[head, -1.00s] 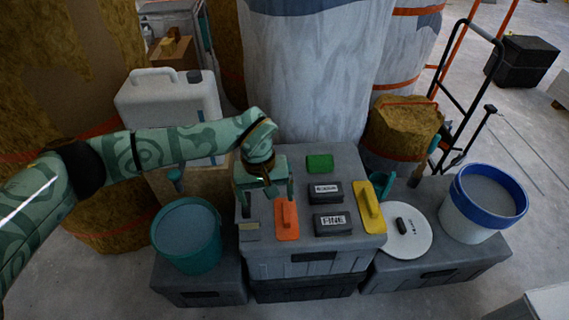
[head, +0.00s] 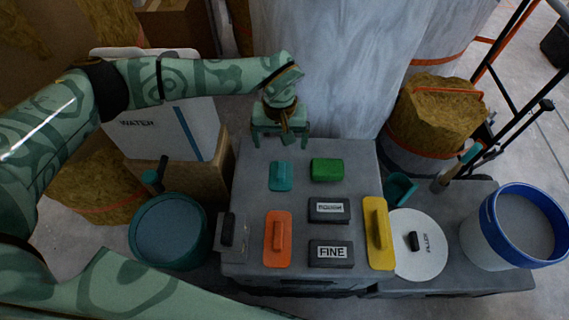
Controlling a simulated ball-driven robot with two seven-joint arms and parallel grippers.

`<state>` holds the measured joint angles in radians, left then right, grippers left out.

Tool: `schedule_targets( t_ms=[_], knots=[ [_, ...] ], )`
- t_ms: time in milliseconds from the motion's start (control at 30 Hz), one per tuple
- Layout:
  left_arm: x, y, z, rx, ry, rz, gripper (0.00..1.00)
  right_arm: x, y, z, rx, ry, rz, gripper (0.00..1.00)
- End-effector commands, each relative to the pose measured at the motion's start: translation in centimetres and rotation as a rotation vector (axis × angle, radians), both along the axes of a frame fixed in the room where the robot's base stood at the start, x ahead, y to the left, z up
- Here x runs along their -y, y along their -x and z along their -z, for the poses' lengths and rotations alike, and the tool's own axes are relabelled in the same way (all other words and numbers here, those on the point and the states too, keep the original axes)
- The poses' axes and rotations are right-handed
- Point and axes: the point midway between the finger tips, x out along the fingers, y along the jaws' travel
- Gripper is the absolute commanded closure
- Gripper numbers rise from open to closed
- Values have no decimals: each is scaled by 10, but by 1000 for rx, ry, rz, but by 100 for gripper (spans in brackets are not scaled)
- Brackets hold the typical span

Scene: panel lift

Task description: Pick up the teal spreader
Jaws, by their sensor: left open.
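The teal spreader (head: 281,176) lies on the grey crate top (head: 345,148), behind the orange float (head: 277,238) and left of a green block (head: 326,170). My left gripper (head: 280,137) is open and empty, fingers pointing down, at the back edge of the crate top. In the picture it is just behind the spreader and apart from it. How high it is above the crate is hard to tell. My right gripper is out of view.
Blocks marked FINE (head: 331,254) and ROUGH (head: 329,210), a yellow float (head: 377,233) and a dark-handled tool (head: 232,236) share the crate top. A teal bucket (head: 170,232) stands left, a blue-rimmed bucket (head: 515,226) right. A wrapped column (head: 322,70) rises behind.

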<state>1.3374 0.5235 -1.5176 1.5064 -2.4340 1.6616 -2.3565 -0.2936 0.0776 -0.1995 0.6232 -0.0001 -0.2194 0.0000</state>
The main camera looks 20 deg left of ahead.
Motion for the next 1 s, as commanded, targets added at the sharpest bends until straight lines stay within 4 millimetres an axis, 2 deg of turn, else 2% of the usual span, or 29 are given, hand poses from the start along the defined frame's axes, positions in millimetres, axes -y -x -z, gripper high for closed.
schedule_targets(
  t_ms=[33, 200, 333, 567, 700, 800, 1000],
  knots=[
    [0, 1, 16, -7, 0, 0, 11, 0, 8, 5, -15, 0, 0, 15],
    [0, 2, 62, -10, 0, -1, 11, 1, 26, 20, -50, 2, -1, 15],
    [0, 1, 89, -8, 0, -2, 11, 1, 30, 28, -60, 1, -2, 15],
    [0, 1, 107, -4, 0, 0, 11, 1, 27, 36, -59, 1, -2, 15],
    [0, 1, 133, -9, 1, -1, 11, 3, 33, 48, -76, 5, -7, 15],
    [-1, 0, 148, -9, -1, -1, 11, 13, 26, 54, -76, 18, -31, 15],
    [-1, -1, 155, -2, -2, -1, 11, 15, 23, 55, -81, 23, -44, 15]
  ],
)
